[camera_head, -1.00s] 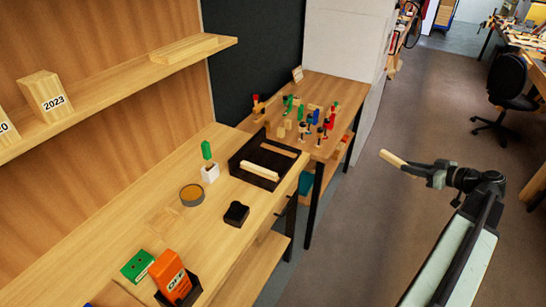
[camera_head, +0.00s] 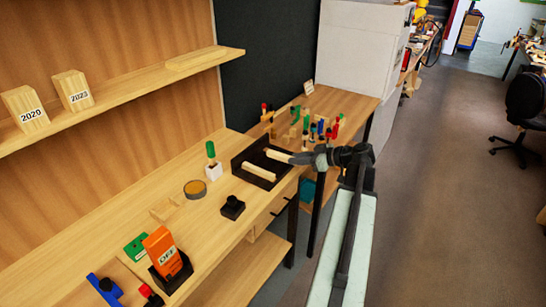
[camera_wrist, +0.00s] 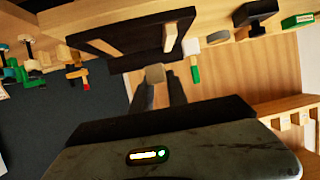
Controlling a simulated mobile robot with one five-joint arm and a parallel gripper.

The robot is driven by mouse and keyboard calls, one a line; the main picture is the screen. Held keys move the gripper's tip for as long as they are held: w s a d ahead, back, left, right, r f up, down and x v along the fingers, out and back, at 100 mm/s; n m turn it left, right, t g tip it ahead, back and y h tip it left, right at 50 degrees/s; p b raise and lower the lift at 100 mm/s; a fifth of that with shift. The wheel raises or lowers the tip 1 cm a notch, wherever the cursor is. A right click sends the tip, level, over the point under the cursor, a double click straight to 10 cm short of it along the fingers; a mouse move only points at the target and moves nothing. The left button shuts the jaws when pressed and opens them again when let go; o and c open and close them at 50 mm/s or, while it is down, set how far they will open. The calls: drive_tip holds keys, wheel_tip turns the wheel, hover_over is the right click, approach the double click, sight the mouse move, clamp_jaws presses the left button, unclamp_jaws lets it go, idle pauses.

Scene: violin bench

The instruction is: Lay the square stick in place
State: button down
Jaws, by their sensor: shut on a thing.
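My gripper (camera_head: 296,158) is shut on a square pale wooden stick (camera_head: 278,155), which points left over the far right part of a black tray (camera_head: 238,168). In the wrist view the stick's end (camera_wrist: 155,73) shows between my gripper's fingers (camera_wrist: 158,92), below the tray (camera_wrist: 88,46) in the picture. I cannot tell how high the stick is above the tray. Another pale stick (camera_head: 259,172) lies in the tray near its front side; it also shows in the wrist view (camera_wrist: 170,37).
A black block (camera_head: 232,207) is in front. An orange box (camera_head: 161,250) is nearer. Small coloured tools (camera_head: 318,128) crowd the table behind.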

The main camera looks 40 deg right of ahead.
drive_tip(key=shift+m+h, duration=0.5)
drive_tip(key=shift+h, duration=0.1)
drive_tip(key=w+a+f+b, duration=0.1)
drive_tip(key=a+f+b, duration=0.1)
drive_tip(key=a, duration=0.1)
drive_tip(key=w+a+f+b, duration=0.1)
drive_tip(key=a, duration=0.1)
drive_tip(key=shift+w+a, duration=0.2)
drive_tip(key=shift+w, duration=0.3)
drive_tip(key=w+d, duration=0.3)
drive_tip(key=d, duration=0.1)
drive_tip(key=w+d+f, duration=0.1)
drive_tip(key=w+d, duration=0.2)
drive_tip(key=d, duration=0.2)
drive_tip(key=w+d+b, duration=0.1)
drive_tip(key=w+d, duration=0.2)
drive_tip(key=d, duration=0.1)
drive_tip(key=shift+w+d+f, duration=0.15)
wheel_tip(320, 180, down, 4)
drive_tip(key=b, duration=0.4)
drive_tip(key=shift+r, duration=0.25)
drive_tip(key=shift+f, duration=0.25)
drive_tip(key=c, duration=1.3)
unclamp_jaws()
drive_tip(key=shift+r, duration=0.1)
drive_tip(key=shift+r, duration=0.1)
